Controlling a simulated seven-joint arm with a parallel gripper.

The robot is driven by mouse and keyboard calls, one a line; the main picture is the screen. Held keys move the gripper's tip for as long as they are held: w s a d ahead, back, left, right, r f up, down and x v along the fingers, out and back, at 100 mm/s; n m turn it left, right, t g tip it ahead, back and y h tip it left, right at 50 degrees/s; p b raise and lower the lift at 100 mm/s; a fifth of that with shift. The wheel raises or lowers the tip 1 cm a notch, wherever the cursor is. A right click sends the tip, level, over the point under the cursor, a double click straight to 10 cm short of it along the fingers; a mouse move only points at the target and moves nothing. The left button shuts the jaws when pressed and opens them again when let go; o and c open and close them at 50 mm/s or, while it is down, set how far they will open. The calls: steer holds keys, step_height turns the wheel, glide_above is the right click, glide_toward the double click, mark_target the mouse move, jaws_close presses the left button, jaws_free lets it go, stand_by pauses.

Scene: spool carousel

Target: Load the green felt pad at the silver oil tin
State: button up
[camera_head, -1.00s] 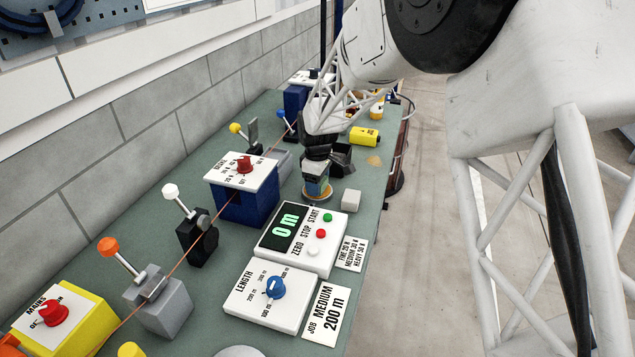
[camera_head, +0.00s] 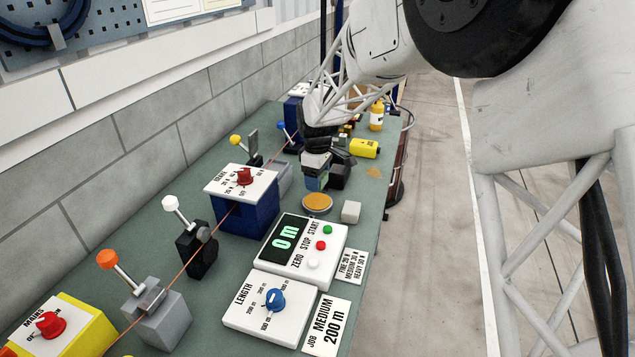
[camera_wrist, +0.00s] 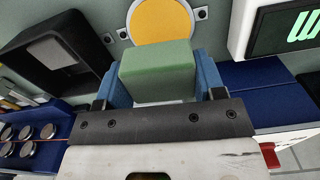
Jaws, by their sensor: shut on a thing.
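My gripper (camera_wrist: 158,92) is shut on the green felt pad (camera_wrist: 160,68), a block held between two blue fingers. In the head view, the pad (camera_head: 323,180) shows small and partly hidden below my gripper (camera_head: 314,178). The silver oil tin (camera_head: 317,206) is a low round tin with an orange-yellow top, standing on the bench just in front of the pad. The tin's top (camera_wrist: 162,20) shows past the pad in the wrist view, its near edge hidden by the pad. The pad looks apart from the tin.
A grey block (camera_head: 351,211) sits right of the tin, and the white counter box (camera_head: 302,247) is nearer. The blue box with a red knob (camera_head: 246,207) stands left. A black open bin (camera_wrist: 62,52) is close to my gripper.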

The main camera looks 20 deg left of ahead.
steer(key=shift+r, duration=0.55)
steer(key=shift+d, duration=0.1)
stand_by(0.3)
steer(key=shift+w+d, duration=0.3)
steer(key=shift+d, duration=0.15)
steer(key=w+d+f+m, duration=0.2)
steer(key=w+d+m, duration=0.15)
steer(key=d, duration=0.35)
steer(key=w+d+f+m, duration=0.2)
steer(key=w+d+m, duration=0.15)
steer(key=d, duration=0.45)
steer(key=w+d+f+m, duration=0.2)
steer(key=d+f+m, duration=0.1)
steer(key=d+m, duration=0.3)
steer(key=d+f+m, duration=0.1)
steer(key=d+f, duration=0.6)
steer(key=f, duration=0.5)
steer(key=d+f+m, duration=0.1)
steer(key=d+f, duration=0.6)
steer(key=f, duration=0.5)
steer(key=d+f+m, duration=0.2)
steer(key=d+f, duration=0.5)
steer(key=f, duration=0.6)
steer(key=shift+s, duration=0.45)
